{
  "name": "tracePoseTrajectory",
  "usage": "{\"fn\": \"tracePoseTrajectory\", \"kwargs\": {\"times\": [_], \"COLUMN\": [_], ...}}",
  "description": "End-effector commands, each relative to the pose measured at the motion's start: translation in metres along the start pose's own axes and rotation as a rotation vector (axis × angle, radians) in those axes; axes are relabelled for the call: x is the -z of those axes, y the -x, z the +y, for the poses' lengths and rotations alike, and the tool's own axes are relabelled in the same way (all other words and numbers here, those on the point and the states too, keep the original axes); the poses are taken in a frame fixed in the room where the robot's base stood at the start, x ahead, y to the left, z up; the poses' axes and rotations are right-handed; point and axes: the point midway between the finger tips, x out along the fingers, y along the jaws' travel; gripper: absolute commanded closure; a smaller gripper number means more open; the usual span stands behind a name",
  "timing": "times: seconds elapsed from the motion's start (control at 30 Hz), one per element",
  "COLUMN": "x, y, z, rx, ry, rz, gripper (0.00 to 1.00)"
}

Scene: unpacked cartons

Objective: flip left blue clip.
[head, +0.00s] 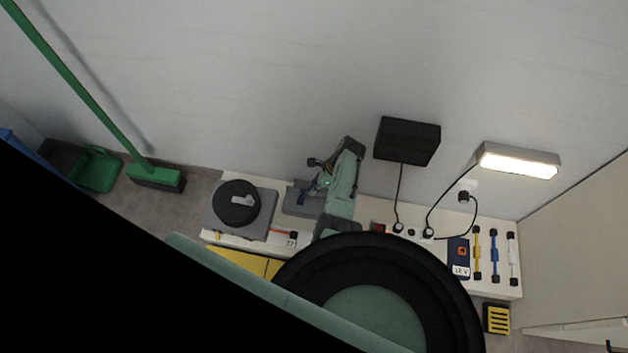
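The end of my green arm reaches to a grey block (299,199) on the white bench. My gripper (315,178) is small and dark here, at the arm's left side, over or beside the block. I cannot tell whether it touches anything or how its fingers are set. A small dark-blue patch shows near the gripper, but I cannot tell whether it is a clip or part of the gripper. No blue clip can be made out clearly. My arm covers the right part of the block and the bench around it.
A grey unit with a black disc (237,203) stands left on the bench (508,291). A dark-blue 12 V box (459,257) and yellow, blue and white rods stand right. A black box (407,141) and lit lamp (518,161) are on the wall, with hanging cables. A green broom (155,177) leans left.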

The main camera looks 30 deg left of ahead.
Motion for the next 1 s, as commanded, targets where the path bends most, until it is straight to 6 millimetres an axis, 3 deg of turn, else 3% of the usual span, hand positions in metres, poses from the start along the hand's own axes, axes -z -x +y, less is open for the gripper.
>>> {"fn": "tracePoseTrajectory", "kwargs": {"times": [0.57,0.77,1.0], "x": [-0.005,-0.015,-0.033], "y": [0.009,0.030,0.069], "z": [0.002,0.007,0.016], "rx": [0.001,0.003,0.002], "ry": [0.001,0.003,0.003], "rz": [-0.001,0.000,0.000], "gripper": [1.00,1.00,1.00]}}
